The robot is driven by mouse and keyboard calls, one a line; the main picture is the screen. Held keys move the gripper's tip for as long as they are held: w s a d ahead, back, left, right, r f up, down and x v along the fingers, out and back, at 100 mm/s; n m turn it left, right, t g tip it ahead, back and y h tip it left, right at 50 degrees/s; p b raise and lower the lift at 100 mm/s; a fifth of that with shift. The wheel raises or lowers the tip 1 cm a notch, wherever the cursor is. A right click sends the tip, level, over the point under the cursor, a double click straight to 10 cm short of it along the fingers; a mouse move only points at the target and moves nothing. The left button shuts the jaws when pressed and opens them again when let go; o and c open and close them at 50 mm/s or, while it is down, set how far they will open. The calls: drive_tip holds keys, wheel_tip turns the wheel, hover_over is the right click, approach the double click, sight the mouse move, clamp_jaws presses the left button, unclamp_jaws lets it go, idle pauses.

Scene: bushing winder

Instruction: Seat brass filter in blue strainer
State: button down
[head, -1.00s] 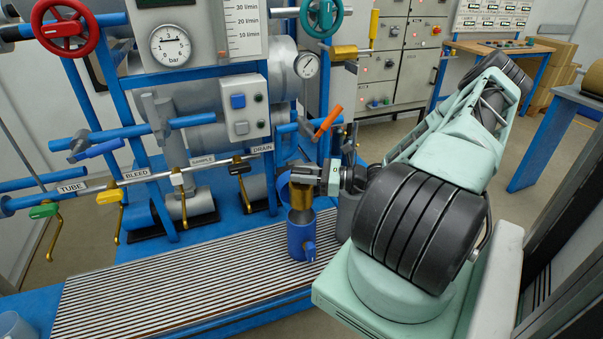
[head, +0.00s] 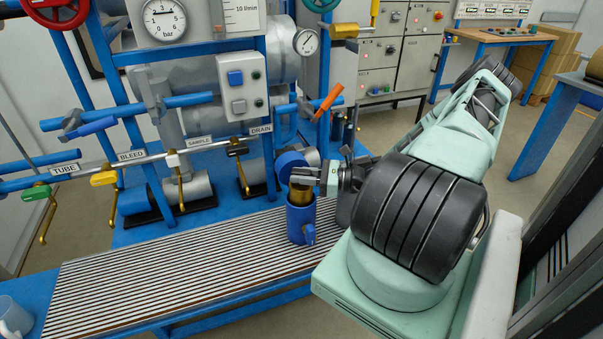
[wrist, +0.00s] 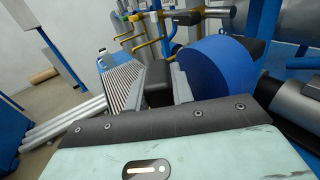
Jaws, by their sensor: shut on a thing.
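The brass filter (head: 301,195) is upright in my gripper (head: 304,176), its lower part inside the mouth of the blue strainer (head: 300,224). Its upper part shows above the strainer's rim. My gripper is shut on the filter's top, just above the strainer. The strainer is an upright blue cup with a side knob, on the striped grating. In the wrist view, the dark jaws of my gripper (wrist: 169,90) show, but I cannot make out the filter. How deep the filter sits is hidden by the strainer wall.
A blue round end piece (head: 290,163) stands close behind my gripper; a large blue disc fills part of the wrist view (wrist: 215,75). A pipe with labelled valve handles (head: 176,163) runs behind. The striped grating (head: 170,270) is clear to the left.

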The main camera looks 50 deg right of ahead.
sight(301, 190)
drive_tip(key=shift+f+b, duration=1.5)
drive_tip(key=shift+f, duration=1.25)
drive_tip(key=shift+f, duration=0.4)
drive_tip(key=c, duration=1.1)
unclamp_jaws()
drive_tip(key=shift+r, duration=0.1)
wheel_tip(301, 190, up, 10)
drive_tip(key=shift+f+b, duration=0.1)
drive_tip(key=shift+b, duration=0.35)
